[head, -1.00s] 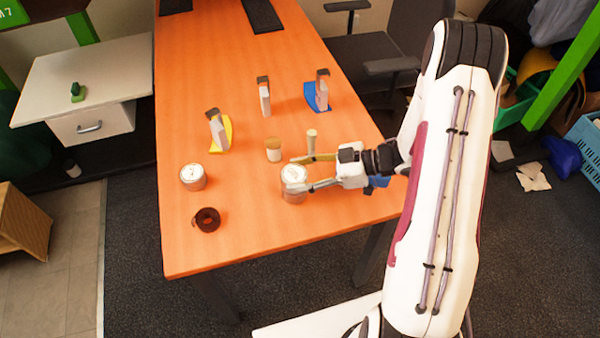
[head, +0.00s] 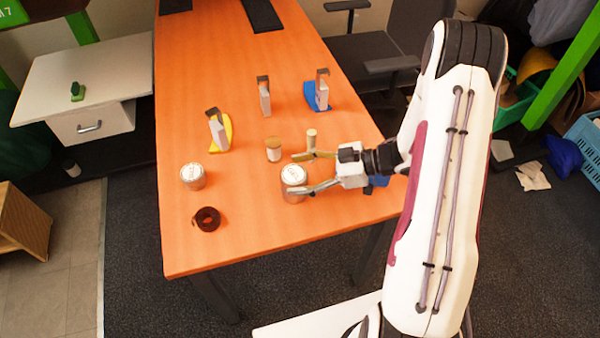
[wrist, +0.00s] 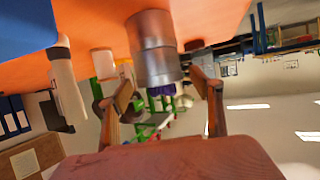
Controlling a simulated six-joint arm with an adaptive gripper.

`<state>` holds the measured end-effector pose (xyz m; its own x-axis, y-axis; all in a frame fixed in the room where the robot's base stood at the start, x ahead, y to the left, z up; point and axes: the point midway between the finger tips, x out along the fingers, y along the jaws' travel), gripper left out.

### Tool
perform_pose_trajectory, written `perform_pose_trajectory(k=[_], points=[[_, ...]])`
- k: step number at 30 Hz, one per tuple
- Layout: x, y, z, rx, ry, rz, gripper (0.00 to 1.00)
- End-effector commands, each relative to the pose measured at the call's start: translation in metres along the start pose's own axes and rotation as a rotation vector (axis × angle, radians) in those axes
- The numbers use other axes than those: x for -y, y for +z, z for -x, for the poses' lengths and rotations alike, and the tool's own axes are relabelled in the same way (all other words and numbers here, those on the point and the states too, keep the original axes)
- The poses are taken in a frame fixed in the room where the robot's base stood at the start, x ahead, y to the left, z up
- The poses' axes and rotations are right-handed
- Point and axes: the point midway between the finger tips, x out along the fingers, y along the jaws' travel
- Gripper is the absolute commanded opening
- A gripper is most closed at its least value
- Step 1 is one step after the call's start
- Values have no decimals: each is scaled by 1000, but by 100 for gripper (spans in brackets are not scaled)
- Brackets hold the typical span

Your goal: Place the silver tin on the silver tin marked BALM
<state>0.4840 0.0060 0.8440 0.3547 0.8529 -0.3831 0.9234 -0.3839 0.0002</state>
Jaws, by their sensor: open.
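One silver tin (head: 293,189) stands upright on the orange table near its right front, with a pale marked lid. A second silver tin (head: 193,180) stands to the left, also with a marked lid. The lettering is too small to tell which reads BALM. My gripper (head: 298,174) is open at the right-hand tin, one finger behind it and one along its front side; contact cannot be told. In the wrist view the tin (wrist: 156,66) shows between and beyond the two spread fingers (wrist: 165,92).
A brown ring-shaped object (head: 206,219) lies in front of the left tin. Upright pieces with yellow (head: 228,132) and blue (head: 310,94) parts stand farther back. The front middle is clear.

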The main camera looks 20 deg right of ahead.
Motion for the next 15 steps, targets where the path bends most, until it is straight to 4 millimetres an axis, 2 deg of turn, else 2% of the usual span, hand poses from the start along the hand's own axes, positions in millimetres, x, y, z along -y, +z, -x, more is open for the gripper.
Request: perform_pose_trajectory(k=[8,15], points=[[-1,-1,19,-1,3,1,65],[-2,-1,50,0,5,2,65]])
